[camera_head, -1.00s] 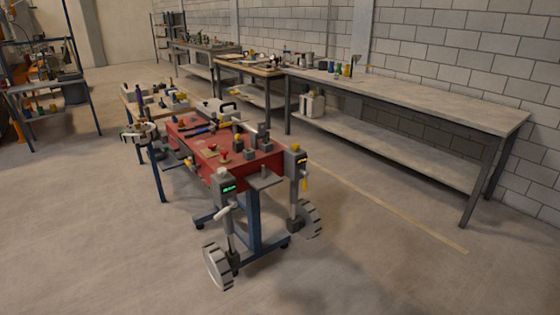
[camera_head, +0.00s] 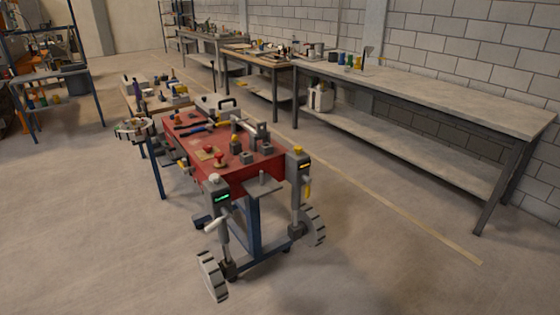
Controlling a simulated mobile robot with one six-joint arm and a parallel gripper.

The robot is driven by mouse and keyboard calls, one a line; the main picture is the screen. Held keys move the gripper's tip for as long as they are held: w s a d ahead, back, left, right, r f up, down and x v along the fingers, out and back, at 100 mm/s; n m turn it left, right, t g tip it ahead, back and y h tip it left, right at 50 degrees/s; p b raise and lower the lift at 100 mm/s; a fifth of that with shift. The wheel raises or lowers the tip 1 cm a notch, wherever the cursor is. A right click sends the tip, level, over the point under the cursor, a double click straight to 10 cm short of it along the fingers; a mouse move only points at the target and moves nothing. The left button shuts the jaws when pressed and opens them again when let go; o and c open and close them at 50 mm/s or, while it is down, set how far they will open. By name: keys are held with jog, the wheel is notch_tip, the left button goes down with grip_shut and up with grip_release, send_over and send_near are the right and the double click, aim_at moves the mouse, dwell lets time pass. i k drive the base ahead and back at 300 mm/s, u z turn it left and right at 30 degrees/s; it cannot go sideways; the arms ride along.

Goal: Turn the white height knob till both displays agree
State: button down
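The red sandbed (camera_head: 185,150) stands on a blue wheeled frame (camera_head: 247,222) in the middle of the view. At its near end are two grey posts. The left post has a white knob (camera_head: 214,179) on top, a green lit display (camera_head: 222,198) below it and a white handle (camera_head: 215,224). The right post has a yellow knob (camera_head: 297,149), an orange lit display (camera_head: 304,165) and a yellow handle (camera_head: 308,188). Both readings are too small to read. My gripper is not in view.
Blocks and red knobs sit on the sandbed. A long grey bench (camera_head: 440,95) runs along the right wall. The floor in front and left is clear.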

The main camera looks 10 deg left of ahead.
aim_at(215, 177)
jog(key=u, duration=0.3)
jog(key=i, duration=1.05)
jog(key=u, duration=4.65)
jog(key=i, duration=0.1)
jog(key=z, duration=2.35)
jog(key=k, duration=0.5)
jog(key=u, duration=0.3)
